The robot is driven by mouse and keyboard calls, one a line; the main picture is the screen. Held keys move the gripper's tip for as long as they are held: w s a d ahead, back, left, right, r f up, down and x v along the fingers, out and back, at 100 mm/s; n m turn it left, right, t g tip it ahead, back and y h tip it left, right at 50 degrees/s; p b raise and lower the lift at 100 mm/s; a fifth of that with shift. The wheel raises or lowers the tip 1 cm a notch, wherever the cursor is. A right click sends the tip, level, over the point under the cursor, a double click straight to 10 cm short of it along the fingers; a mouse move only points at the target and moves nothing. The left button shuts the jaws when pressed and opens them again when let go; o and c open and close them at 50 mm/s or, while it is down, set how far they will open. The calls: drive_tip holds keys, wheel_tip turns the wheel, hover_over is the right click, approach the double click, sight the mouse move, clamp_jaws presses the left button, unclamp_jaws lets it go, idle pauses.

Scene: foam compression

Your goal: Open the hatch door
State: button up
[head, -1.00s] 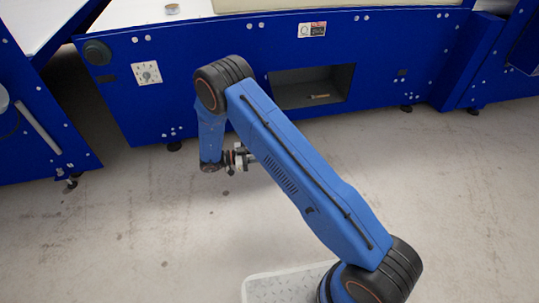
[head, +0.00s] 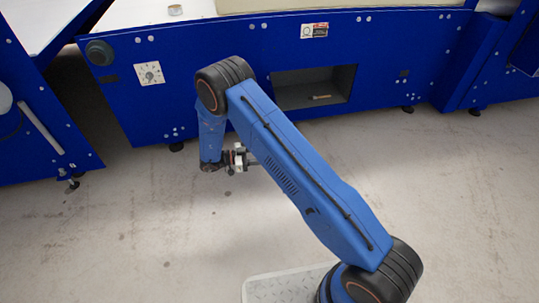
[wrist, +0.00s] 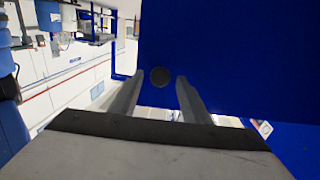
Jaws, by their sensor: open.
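An open rectangular recess (head: 294,92) with dark grey inner walls is in the front of the blue machine in the head view. I cannot make out a separate hatch door there. My gripper (head: 250,158) is low in front of the machine, partly hidden by my arm. In the wrist view my gripper (wrist: 159,82) is open, its two grey fingers apart with nothing held. A blue panel (wrist: 225,55) with a round dark knob (wrist: 160,77) lies beyond the fingertips. The knob shows between them, apparently not touched. I cannot tell whether this panel is the hatch door.
A small tan piece (head: 320,97) lies in the recess. The blue machine front (head: 200,40) carries a black round knob (head: 99,52) and a white dial plate (head: 149,73). Another blue unit (head: 35,150) stands at the left. The concrete floor (head: 110,225) is clear.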

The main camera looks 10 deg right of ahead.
drive_tip(key=a, duration=1.7)
drive_tip(key=shift+w+a, duration=0.15)
drive_tip(key=shift+w, duration=0.25)
